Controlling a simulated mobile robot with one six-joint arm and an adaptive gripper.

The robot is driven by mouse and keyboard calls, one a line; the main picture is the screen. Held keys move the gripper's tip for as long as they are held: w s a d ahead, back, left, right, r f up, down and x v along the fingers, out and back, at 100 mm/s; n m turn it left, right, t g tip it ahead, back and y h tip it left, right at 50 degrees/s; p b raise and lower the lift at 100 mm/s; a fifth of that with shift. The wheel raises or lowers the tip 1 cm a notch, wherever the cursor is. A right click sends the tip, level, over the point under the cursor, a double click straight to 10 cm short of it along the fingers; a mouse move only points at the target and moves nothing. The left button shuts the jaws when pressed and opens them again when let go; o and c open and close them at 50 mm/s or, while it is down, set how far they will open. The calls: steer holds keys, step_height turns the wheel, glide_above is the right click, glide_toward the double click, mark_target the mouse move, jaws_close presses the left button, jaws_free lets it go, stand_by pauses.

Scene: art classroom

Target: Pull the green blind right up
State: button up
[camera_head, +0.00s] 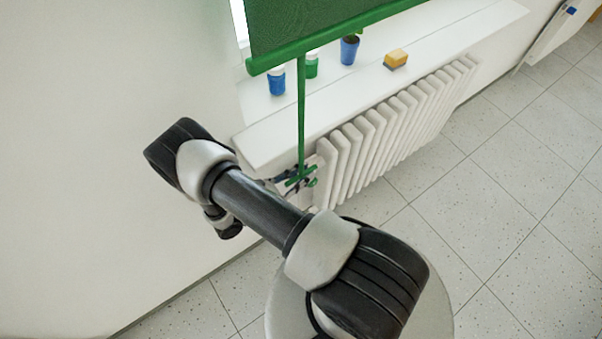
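The green blind (310,22) hangs at the top of the view, with its lower bar (345,36) above the window sill. A thin green pull rod (302,110) hangs from the bar, past the sill's front edge. It ends in a small green cross handle (301,181). My gripper (297,175) is at this handle, just beyond my arm. The arm partly hides it, and its fingers are too small to tell whether they are closed on the handle. The upper part of the blind is out of view.
On the white sill (345,88) stand a blue jar (277,82), a green jar (311,66) and a blue pot (349,50). A yellow sponge (397,58) lies there too. A white radiator (395,125) is below. The tiled floor at right is clear.

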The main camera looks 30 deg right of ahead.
steer(key=shift+o, duration=0.8)
steer(key=shift+s, duration=0.15)
steer(key=shift+a, duration=0.1)
steer(key=shift+a, duration=0.3)
steer(key=a, duration=1.1)
steer(key=shift+s+a, duration=0.1)
